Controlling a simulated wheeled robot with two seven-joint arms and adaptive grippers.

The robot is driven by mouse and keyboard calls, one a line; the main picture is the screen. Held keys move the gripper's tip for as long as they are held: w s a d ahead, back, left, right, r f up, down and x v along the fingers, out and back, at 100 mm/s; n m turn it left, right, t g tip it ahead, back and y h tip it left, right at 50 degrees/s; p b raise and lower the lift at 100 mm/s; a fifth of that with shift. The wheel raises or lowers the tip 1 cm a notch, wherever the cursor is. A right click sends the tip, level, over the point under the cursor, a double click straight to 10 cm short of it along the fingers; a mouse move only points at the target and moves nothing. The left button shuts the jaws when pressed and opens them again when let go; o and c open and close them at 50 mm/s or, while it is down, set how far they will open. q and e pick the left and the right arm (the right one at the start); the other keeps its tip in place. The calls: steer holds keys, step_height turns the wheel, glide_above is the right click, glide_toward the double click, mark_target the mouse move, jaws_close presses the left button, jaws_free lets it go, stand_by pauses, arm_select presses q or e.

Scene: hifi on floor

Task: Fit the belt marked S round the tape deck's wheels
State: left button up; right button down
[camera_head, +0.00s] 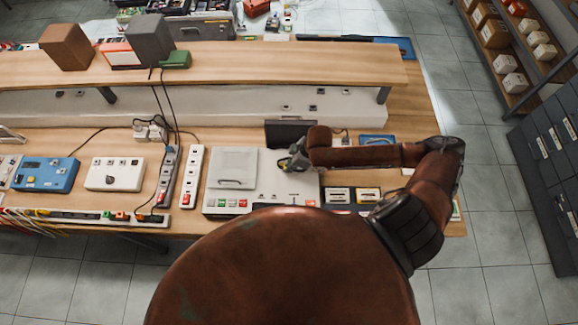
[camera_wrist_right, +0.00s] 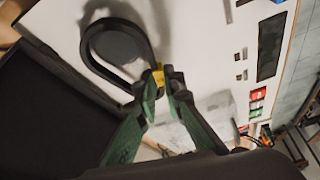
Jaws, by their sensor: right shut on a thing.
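The pale tape deck (camera_head: 270,198) stands on the bench, with red and green buttons along its front. My right gripper (camera_head: 291,161) is over the deck's right half. In the right wrist view its green fingers (camera_wrist_right: 160,80) are shut on a black belt (camera_wrist_right: 91,48) at a yellow tag (camera_wrist_right: 157,75). The belt hangs as an open oval loop. A round grey wheel or recess (camera_wrist_right: 118,46) shows through the loop; I cannot tell whether the belt is around it or above it. I cannot read the tag's letter. My left gripper is not in view.
A dark upright panel (camera_head: 290,131) stands behind the deck. Two small labelled boxes (camera_head: 353,195) lie at its right. Power strips (camera_head: 191,176), a white box (camera_head: 112,174) and a blue unit (camera_head: 46,174) fill the bench to the left. A raised shelf (camera_head: 220,65) runs behind.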

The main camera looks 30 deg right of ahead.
steer(key=shift+f, duration=0.7)
stand_by(0.7)
steer(key=c, duration=2)
jaws_free()
steer(key=shift+o, duration=0.2)
steer(key=shift+r, duration=0.1)
steer(key=w+a+r+p+v, duration=0.1)
steer(key=p+v, duration=0.6)
steer(key=v, duration=1)
steer(key=shift+w+a, duration=0.25)
steer(key=shift+a, duration=0.05)
steer(key=shift+r, duration=0.1)
